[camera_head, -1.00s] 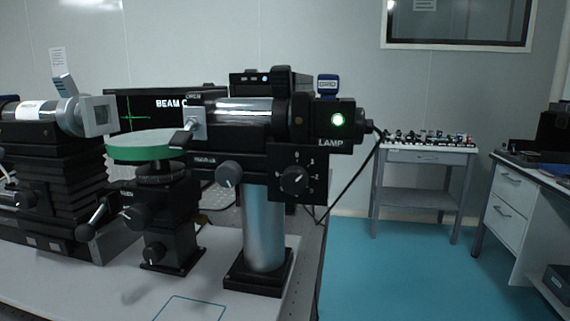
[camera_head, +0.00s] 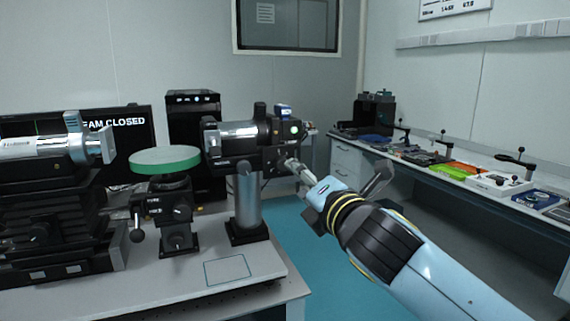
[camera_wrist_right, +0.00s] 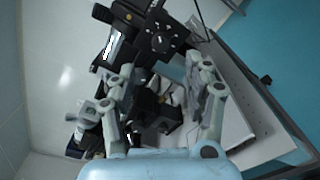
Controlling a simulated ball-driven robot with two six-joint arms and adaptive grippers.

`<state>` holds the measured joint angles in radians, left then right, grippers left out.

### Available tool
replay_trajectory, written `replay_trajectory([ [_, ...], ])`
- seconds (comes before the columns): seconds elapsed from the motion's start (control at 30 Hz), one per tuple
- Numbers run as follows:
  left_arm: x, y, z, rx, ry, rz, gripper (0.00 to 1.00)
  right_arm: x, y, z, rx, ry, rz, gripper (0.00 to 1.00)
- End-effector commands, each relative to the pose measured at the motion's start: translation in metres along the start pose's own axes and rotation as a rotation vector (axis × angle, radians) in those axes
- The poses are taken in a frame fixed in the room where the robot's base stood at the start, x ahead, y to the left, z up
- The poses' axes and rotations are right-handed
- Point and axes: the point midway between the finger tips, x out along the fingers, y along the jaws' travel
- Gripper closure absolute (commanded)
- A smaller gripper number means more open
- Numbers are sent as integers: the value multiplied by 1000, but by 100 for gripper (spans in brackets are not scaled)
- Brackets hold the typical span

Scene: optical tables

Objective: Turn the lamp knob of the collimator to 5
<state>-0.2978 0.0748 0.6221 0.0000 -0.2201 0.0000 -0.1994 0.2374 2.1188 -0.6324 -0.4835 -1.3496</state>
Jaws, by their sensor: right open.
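The black and silver collimator (camera_head: 238,134) is mounted on a silver post, with its lamp box (camera_head: 292,130) lit green at the right end. My right gripper (camera_head: 286,163) reaches in from the lower right to the knob panel under the lamp box and covers much of it. In the right wrist view, the lamp knob (camera_wrist_right: 159,42) and its dial marks show beyond the fingertips. The open fingers (camera_wrist_right: 158,72) stand either side, with the knob ahead, apart from them. The dial setting is too small to read. My left gripper is out of view.
A monitor reading "BEAM CLOSED" (camera_head: 118,123) is behind. The white table (camera_head: 170,279) is clear at the front. A long bench with tools (camera_head: 470,172) runs along the right.

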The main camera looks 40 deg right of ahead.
Motion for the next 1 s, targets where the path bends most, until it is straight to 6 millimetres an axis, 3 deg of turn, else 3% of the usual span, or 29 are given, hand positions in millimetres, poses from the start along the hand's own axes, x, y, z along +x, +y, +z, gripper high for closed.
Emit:
replay_trajectory([
  [0.2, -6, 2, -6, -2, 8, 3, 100, 46, 1, 1, 3, -1, 0, 49],
  [0.43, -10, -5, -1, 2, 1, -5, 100, 81, 0, 0, 5, 2, -2, 49],
  [0.83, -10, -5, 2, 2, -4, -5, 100, 92, -1, -1, 5, 3, -2, 49],
  [1.0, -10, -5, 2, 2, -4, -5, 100, 91, -1, -1, 6, 3, -2, 68],
])
